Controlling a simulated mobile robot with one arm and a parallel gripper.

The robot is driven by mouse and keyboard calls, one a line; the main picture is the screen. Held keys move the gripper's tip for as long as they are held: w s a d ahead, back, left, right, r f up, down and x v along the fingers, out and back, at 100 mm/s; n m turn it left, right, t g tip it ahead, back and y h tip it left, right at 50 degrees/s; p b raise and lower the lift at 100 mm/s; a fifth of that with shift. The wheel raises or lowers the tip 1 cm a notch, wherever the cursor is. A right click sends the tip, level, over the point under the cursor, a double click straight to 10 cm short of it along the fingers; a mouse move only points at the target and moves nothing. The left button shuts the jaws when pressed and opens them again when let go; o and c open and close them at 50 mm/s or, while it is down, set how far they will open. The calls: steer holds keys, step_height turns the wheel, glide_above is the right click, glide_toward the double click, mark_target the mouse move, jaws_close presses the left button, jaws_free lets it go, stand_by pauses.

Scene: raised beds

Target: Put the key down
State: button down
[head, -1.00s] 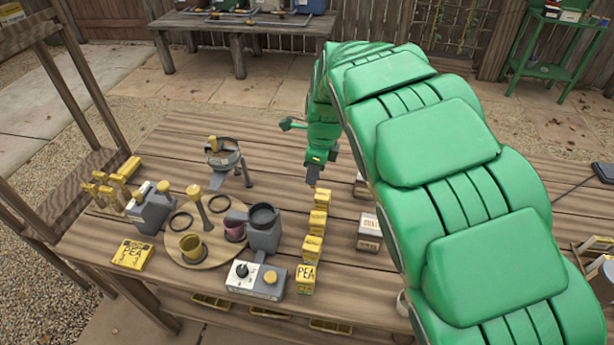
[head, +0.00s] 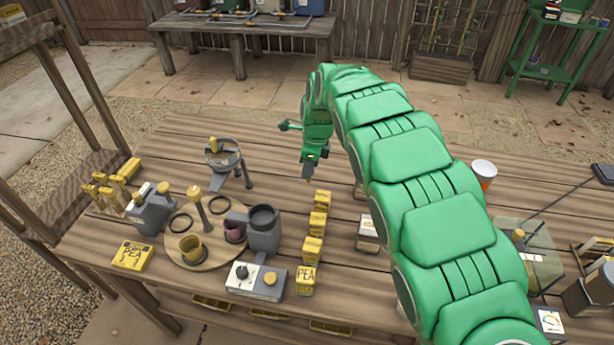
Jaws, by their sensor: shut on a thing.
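My gripper (head: 308,174) hangs at the end of my green arm, pointing down over the middle of the wooden table (head: 345,275). It is small in view, behind the row of yellow seed boxes. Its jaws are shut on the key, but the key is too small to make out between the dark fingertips. I cannot tell whether the key touches the table top.
A funnel stand (head: 224,160) is left of my gripper. A round board (head: 170,248) bears cups and rings. Yellow seed boxes (head: 313,249) stand in a row. A white-and-orange cup (head: 484,172) and glass case (head: 545,262) are at right. Bare planks surround my gripper.

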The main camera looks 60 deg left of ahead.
steer(key=shift+w+a+f, duration=0.25)
steer(key=shift+a+f, duration=0.25)
steer(key=shift+f, duration=0.2)
steer(key=shift+w+a+f, duration=0.2)
steer(key=shift+a+f, duration=0.3)
steer(key=shift+f, duration=1.65)
steer(key=shift+f, duration=0.15)
steer(key=c, duration=1)
jaws_free()
steer(key=shift+c, duration=0.2)
step_height(320, 180, up, 12)
steer(key=w+d, duration=0.1)
steer(key=shift+w, duration=0.2)
steer(key=shift+d, duration=0.1)
